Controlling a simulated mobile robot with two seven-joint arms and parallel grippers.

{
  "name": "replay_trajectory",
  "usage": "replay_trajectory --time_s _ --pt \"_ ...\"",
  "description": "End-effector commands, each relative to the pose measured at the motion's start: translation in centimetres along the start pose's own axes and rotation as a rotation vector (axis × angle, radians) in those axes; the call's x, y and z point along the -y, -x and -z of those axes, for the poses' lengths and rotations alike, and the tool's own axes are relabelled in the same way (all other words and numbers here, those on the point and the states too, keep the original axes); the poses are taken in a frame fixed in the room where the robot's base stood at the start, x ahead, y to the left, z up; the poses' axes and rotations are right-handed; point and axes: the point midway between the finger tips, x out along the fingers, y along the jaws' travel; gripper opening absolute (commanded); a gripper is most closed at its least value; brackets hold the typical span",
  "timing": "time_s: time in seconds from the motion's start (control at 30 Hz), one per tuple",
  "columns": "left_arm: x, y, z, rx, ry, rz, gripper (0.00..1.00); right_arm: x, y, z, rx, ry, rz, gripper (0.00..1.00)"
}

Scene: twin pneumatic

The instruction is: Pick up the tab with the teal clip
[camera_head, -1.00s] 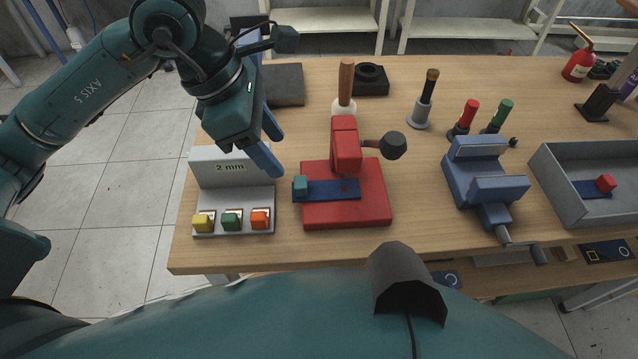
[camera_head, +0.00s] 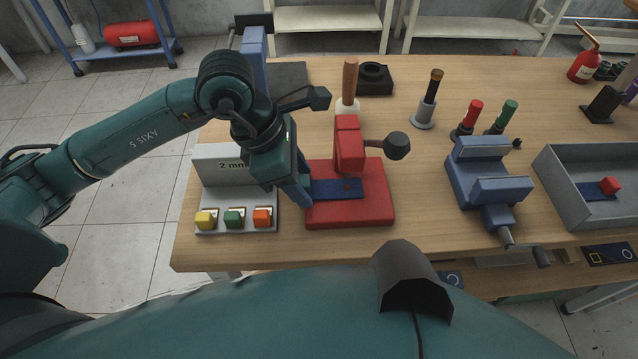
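The dark blue tab (camera_head: 338,188) lies flat on the base of the red press (camera_head: 350,212), under the press head. Its left end, where the teal clip was seen earlier, is hidden behind my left gripper. My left gripper (camera_head: 303,190) points down at that end, with its blue fingers by the press's left edge. One finger covers the clip's place, so I cannot tell whether the fingers are apart or touch the clip. My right gripper is not in view.
The press lever with a dark knob (camera_head: 397,145) sticks out right. A blue vise (camera_head: 484,175) and a grey tray (camera_head: 560,185) with a red-clipped tab (camera_head: 597,190) stand right.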

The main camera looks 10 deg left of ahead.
Motion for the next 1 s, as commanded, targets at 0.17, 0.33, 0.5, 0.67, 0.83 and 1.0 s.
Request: replay_trajectory --time_s 0.17,0.33,0.5,0.67,0.83,1.0 --pt "0.0 0.0 0.0 0.0 0.0 0.0 0.34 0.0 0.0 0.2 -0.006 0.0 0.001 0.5" --pt "0.0 0.1 0.0 0.0 0.0 0.0 0.2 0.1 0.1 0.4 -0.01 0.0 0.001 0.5" --pt "0.0 0.1 0.0 0.0 0.0 0.0 0.13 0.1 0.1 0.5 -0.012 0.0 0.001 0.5" --pt "0.0 0.1 0.0 0.0 0.0 0.0 0.13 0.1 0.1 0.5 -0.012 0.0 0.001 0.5" --pt "-0.3 0.6 -0.1 0.0 0.001 -0.001 0.13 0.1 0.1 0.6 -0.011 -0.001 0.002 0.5" --pt "-0.9 1.6 -0.1 -0.001 0.002 -0.003 0.13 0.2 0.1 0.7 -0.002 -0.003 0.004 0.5"
